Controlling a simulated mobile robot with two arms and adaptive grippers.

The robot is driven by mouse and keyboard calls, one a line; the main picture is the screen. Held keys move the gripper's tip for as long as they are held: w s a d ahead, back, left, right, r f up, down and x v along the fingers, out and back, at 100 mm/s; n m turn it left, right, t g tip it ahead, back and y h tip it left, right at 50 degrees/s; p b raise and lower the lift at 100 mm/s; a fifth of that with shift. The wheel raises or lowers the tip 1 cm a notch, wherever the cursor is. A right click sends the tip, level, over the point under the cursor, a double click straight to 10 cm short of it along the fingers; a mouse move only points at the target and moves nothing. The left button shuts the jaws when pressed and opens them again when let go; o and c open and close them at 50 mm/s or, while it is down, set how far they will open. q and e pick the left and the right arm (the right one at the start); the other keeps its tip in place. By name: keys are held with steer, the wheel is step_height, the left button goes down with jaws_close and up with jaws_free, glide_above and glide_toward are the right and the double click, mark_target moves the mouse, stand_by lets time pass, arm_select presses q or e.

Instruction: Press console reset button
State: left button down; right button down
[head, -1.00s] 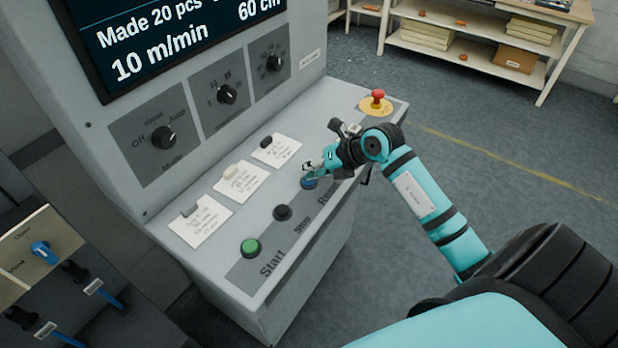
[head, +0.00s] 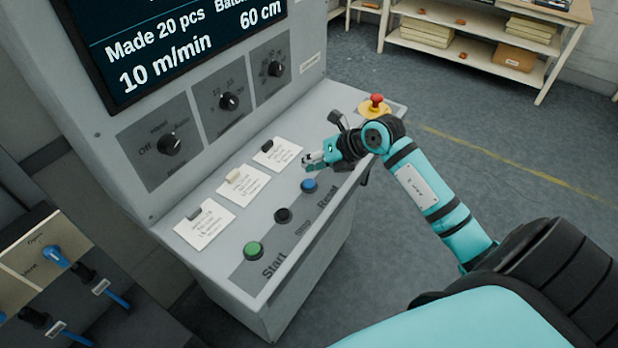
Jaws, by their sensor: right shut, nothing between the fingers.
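The blue reset button (head: 309,186) is on the sloping panel of the grey console (head: 345,205), at the far end of a row with the black stop button (head: 283,215) and the green start button (head: 253,250). The word Reset is printed beside it. My right gripper (head: 307,162) is shut and empty. It is just beyond the blue button in the head view, apart from it, and the button's top is uncovered. My left gripper is not in view.
A red emergency stop (head: 376,103) on a yellow base stands close behind my right wrist. Clipped paper notes (head: 243,186) lie left of the buttons. Rotary knobs (head: 228,101) and a screen (head: 180,40) are above. Open floor lies right, with a shelf (head: 470,45) behind.

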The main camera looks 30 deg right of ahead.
steer(key=shift+r+p, duration=0.65)
steer(key=shift+r, duration=0.65)
